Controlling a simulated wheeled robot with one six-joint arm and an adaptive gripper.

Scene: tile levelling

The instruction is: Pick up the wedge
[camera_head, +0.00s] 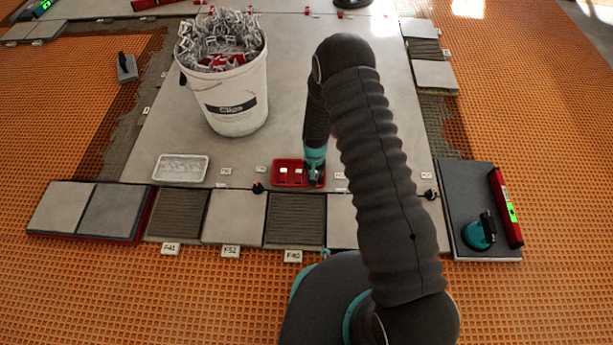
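A small red tray (278,180) lies on the grey tiled floor in front of my arm. Two small pale pieces show in it, too small for me to tell whether either is a wedge. My gripper (315,182) points down at the tray's right end, and partly covers it. Its fingers are too small and dark to show whether they are open or shut, or whether they touch anything.
A white bucket marked "Clips" (236,110) stands left of the tray. A white tray (181,169) lies further left. Stacked tiles (112,212) are at lower left. A dark slab (462,190) at right bears a red-and-green level (507,207) and a teal suction cup (479,234).

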